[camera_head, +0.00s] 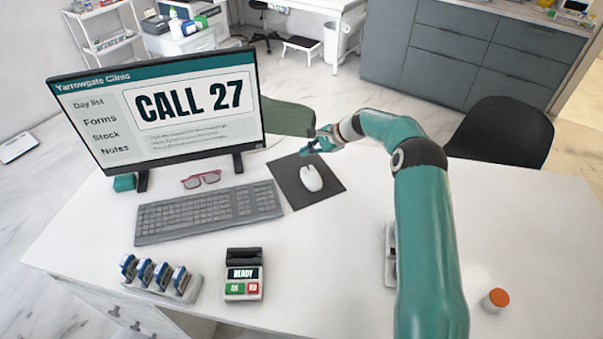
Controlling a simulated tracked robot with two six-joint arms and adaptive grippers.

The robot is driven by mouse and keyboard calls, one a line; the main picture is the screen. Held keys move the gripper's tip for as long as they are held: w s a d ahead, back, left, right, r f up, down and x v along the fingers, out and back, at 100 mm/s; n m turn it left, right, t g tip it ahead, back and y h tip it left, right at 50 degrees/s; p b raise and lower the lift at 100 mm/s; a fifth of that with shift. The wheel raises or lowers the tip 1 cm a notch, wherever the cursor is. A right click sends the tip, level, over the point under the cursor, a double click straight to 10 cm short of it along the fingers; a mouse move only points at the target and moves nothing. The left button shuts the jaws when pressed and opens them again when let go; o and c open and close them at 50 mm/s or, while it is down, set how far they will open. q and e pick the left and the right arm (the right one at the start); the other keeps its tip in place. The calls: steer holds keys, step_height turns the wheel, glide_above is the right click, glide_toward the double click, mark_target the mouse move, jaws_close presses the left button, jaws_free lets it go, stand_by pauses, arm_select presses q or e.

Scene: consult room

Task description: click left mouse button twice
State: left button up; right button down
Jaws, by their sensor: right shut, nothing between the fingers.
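The white mouse (312,178) lies on a dark grey mouse pad (328,189) to the right of the keyboard. My right arm reaches in from the front right, and my right gripper (306,152) is at the far edge of the pad, just beyond the mouse in the picture. Its teal fingers look shut and empty. I see a gap between the fingers and the mouse; their height above the desk is hard to tell. The monitor (160,105) shows "CALL 27". My left gripper is not in view.
A grey keyboard (208,212) and red glasses (201,179) lie left of the pad. A card terminal (243,274) and a rack of stamps (158,278) stand at the front. An orange-capped bottle (495,299) stands front right. The desk (530,235) is clear at right.

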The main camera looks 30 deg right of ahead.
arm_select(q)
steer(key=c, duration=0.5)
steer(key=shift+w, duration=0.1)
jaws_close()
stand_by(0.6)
